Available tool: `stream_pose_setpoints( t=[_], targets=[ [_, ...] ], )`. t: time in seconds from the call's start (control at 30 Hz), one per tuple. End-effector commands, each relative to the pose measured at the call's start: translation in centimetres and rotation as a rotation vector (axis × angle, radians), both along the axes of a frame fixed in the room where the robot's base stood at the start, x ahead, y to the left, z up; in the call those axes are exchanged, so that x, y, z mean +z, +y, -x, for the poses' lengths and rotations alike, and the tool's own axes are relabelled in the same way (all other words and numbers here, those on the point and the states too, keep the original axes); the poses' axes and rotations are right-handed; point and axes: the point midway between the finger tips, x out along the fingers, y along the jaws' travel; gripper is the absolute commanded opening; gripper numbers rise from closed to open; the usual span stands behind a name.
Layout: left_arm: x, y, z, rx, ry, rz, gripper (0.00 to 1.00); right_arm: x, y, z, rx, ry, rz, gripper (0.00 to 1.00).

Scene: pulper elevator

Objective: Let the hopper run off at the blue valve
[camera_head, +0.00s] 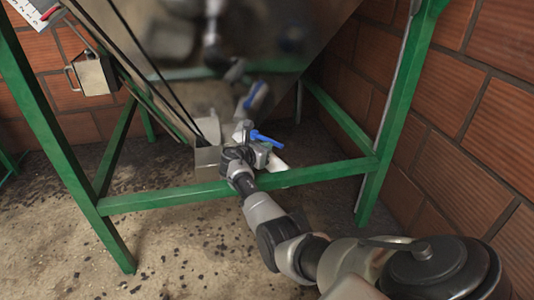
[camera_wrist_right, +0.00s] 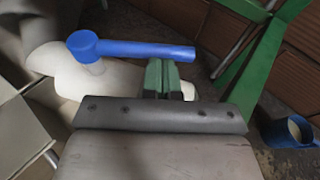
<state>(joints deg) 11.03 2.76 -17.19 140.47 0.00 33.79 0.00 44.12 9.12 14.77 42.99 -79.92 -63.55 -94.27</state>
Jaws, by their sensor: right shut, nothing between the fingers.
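The metal hopper (camera_head: 180,35) hangs in the green frame, its shiny wall mirroring parts of the scene. The blue valve handle (camera_head: 266,138) is low under the hopper, by a pale pipe (camera_head: 277,162). In the right wrist view the blue handle (camera_wrist_right: 140,49) lies across the picture from its round hub at left, above the pale pipe (camera_wrist_right: 55,62). My right gripper (camera_head: 258,150) is beside the valve. Its green fingertips (camera_wrist_right: 165,78) are shut and empty, just below the lever's free end; contact is unclear. My left gripper is not in view.
A green crossbar (camera_head: 150,199) runs in front of the valve, under my right arm. A green leg (camera_head: 398,105) and a brick wall (camera_head: 470,75) stand at right. A metal box (camera_head: 93,75) hangs at left. A blue round object (camera_wrist_right: 290,131) shows at right in the wrist view.

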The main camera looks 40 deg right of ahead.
Motion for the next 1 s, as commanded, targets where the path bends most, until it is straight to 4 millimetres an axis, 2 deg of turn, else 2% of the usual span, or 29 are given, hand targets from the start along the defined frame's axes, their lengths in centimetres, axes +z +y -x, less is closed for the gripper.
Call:
stream_pose_setpoints(
  t=[0.67, 1.0],
  targets=[
    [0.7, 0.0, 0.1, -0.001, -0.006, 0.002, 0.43, 0.4, -0.9, 0.0, 0.026, 0.002, 0.001, 0.0],
    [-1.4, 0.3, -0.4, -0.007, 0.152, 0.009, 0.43, 0.9, -2.8, 0.3, 0.224, 0.005, 0.004, 0.0]
  ],
)
